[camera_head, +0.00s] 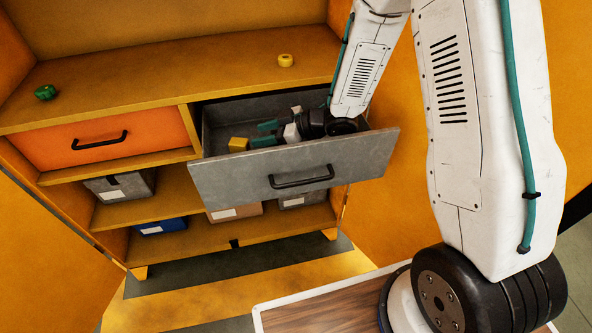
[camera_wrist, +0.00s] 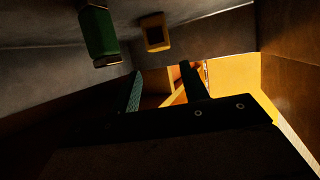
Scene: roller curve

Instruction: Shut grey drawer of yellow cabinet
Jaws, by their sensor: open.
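The yellow cabinet (camera_head: 120,75) stands ahead in the head view. Its grey drawer (camera_head: 350,160), at the upper right, is pulled well out and has a dark bar handle (camera_head: 301,177) on its front. My gripper (camera_head: 257,135) is inside the open drawer, behind the front panel, with its teal fingers pointing left. The fingers are apart, and I see nothing held between them. In the wrist view my gripper (camera_wrist: 162,88) shows two separated fingers.
A yellow block (camera_head: 238,144) lies in the drawer near my fingertips. The wrist view shows a green cylinder (camera_wrist: 98,35) close by. An orange drawer (camera_head: 100,140) at the left looks shut. A green item (camera_head: 45,92) and yellow ring (camera_head: 286,60) sit on top. Bins fill lower shelves.

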